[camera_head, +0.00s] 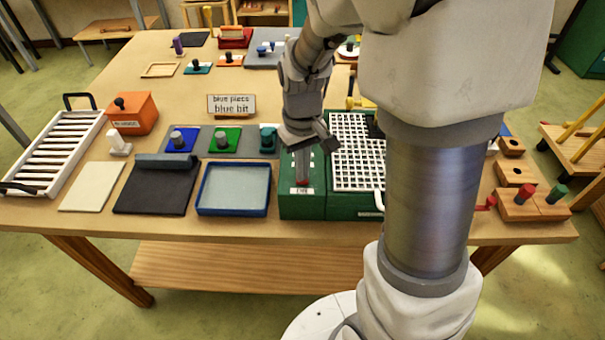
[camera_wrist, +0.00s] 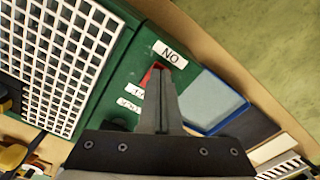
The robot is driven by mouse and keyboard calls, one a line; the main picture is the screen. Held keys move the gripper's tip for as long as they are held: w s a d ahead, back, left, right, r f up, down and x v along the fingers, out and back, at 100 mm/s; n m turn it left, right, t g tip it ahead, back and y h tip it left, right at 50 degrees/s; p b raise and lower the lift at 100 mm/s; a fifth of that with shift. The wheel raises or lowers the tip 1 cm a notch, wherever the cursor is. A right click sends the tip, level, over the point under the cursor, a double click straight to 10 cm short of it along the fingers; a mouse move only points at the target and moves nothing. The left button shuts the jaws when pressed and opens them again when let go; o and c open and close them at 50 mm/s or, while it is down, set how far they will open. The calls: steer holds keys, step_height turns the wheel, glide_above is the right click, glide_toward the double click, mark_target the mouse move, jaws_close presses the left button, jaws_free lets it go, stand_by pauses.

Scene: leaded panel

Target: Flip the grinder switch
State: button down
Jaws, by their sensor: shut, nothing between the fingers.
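The grinder (camera_head: 345,206) is a green box with a white grid top, at the front of the table. It fills the left of the wrist view (camera_wrist: 118,73). Its small red switch (camera_head: 303,182) sits on the green panel left of the grid and shows partly behind my fingers in the wrist view (camera_wrist: 148,76). A white label (camera_wrist: 170,54), reading ON upside down, lies just past the switch. My gripper (camera_head: 301,177) points down, fingers shut and empty, with the tips (camera_wrist: 157,68) right at the switch. I cannot tell whether they touch it.
A blue-rimmed tray (camera_head: 233,212) stands close left of the grinder, with a dark mat (camera_head: 153,197) beyond it. Blocks with coloured knobs (camera_head: 222,139) stand behind. Wooden blocks (camera_head: 521,204) stand at the right. The table's front edge is close.

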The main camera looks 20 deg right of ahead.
steer(key=shift+f, duration=0.2)
steer(key=shift+r+p, duration=2.7)
steer(key=shift+r, duration=0.85)
steer(key=s+r+m+t, duration=0.2)
steer(key=s+r+t, duration=0.3)
steer(key=s+r, duration=0.9)
steer(key=shift+r+t, duration=0.3)
steer(key=shift+r, duration=0.25)
